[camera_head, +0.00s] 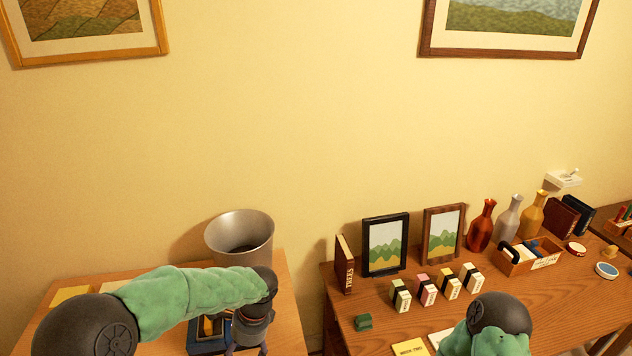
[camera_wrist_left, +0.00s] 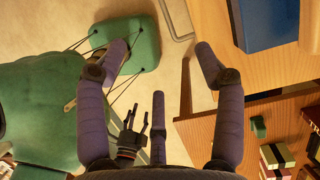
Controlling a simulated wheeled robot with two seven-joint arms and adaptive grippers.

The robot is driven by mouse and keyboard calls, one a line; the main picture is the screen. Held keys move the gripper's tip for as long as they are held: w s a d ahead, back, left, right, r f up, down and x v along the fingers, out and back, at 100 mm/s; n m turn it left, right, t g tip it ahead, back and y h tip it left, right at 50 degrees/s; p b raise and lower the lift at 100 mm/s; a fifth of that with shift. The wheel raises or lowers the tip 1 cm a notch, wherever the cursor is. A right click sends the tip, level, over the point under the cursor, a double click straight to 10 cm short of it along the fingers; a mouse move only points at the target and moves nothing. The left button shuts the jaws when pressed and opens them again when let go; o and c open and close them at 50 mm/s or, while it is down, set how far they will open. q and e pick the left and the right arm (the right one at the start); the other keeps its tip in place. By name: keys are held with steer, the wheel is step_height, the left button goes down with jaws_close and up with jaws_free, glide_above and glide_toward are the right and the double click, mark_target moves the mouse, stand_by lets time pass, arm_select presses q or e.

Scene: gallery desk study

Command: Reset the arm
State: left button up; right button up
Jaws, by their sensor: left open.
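My left arm comes in from the left in the head view, with its gripper (camera_head: 248,343) pointing down over the left table, cut by the bottom edge. In the left wrist view the gripper (camera_wrist_left: 160,52) has its fingers spread wide with nothing between them, above the gap beside the wooden furniture. My right arm (camera_head: 490,330) shows only as a green sleeve and dark joint at the bottom of the head view. A small dark gripper (camera_wrist_left: 131,143), seemingly my right one, shows in the left wrist view; its jaw state is unclear.
A blue box (camera_head: 207,343) lies by my left gripper. The right desk (camera_head: 565,300) holds frames, vases, small labelled blocks, a green block (camera_head: 363,322) and an organiser tray (camera_head: 530,262). A gap separates the tables.

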arm_select(q)
steer(key=s+d+f+n+h+b, duration=0.1)
steer(key=s+f+n, duration=0.4)
steer(key=f, duration=0.5)
steer(key=s+d+f+n+t+h+b, duration=0.1)
steer(key=s+d+f+n+h+b, duration=0.1)
steer(key=s+f+n, duration=0.4)
steer(key=s+d+f+n+h+b, duration=0.2)
steer(key=s+d+f+n+h, duration=0.2)
steer(key=f, duration=1.1)
steer(key=s+d+n, duration=0.1)
steer(key=s, duration=0.1)
steer(key=shift+s, duration=0.4)
